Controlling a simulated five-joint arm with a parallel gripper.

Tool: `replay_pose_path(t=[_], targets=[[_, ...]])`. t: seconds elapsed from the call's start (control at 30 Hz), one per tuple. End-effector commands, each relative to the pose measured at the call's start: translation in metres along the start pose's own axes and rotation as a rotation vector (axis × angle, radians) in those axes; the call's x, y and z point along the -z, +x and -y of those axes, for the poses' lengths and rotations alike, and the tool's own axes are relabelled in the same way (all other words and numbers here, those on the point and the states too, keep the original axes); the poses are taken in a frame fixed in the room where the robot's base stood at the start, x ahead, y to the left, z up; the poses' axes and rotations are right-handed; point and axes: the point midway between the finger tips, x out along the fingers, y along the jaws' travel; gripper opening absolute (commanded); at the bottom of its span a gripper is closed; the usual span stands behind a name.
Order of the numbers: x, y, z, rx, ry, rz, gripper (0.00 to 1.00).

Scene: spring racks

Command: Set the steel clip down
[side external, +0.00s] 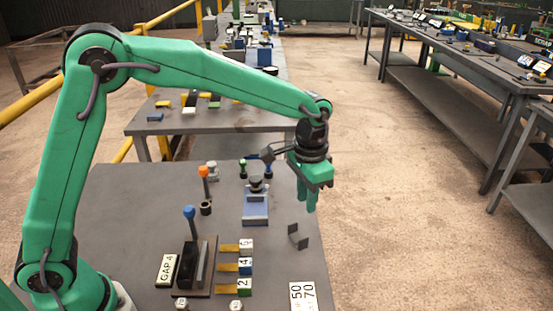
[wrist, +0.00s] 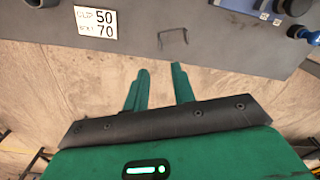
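The steel clip (side external: 298,237) is a thin dark U-shaped bracket. It appears to rest on the grey table (side external: 120,200) near its right edge. In the wrist view the clip (wrist: 172,37) shows as a dark outline on the table, ahead of my fingertips and apart from them. My gripper (side external: 308,205) is green and points down, above and beyond the clip, around the table's right edge. In the wrist view my gripper (wrist: 160,80) has its two fingers apart with nothing between them; the floor shows through the gap.
A white card with 50 and 70 (side external: 303,295) lies at the near right. A blue fixture (side external: 256,205) stands left of the clip. A dark block device with a blue-knobbed lever (side external: 190,225), a GAP 4 sign (side external: 167,270) and numbered blocks (side external: 245,267) are further left.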

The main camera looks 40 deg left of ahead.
Motion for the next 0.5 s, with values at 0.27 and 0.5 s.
replay_pose_path(t=[0.27,0.5], targets=[[0.000,0.000,0.000,0.000,-0.001,-0.001,0.26],[-0.011,-0.016,0.009,0.001,-0.020,-0.028,0.26]])
